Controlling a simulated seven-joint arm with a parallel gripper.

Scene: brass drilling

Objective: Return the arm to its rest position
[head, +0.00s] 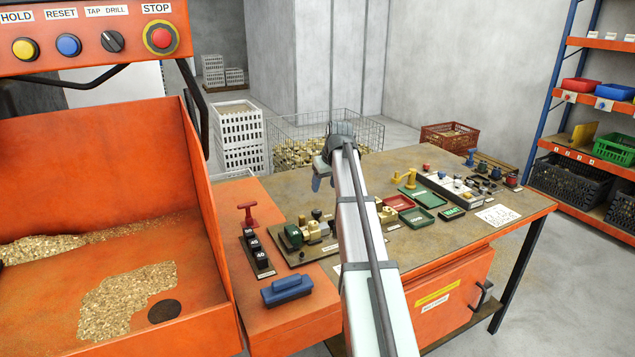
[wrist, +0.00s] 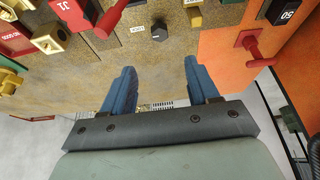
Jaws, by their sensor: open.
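My gripper (wrist: 157,85) is open in the wrist view, its two blue fingers apart with nothing between them. In the head view my gripper (head: 318,180) hangs above the workbench (head: 285,190), near its back edge. My arm reaches up across the middle of the bench from the front and hides part of the bench top. The gripper touches nothing that I can see.
The orange machine (head: 100,170) with brass chips stands at left. A wire cage (head: 325,135) stands behind.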

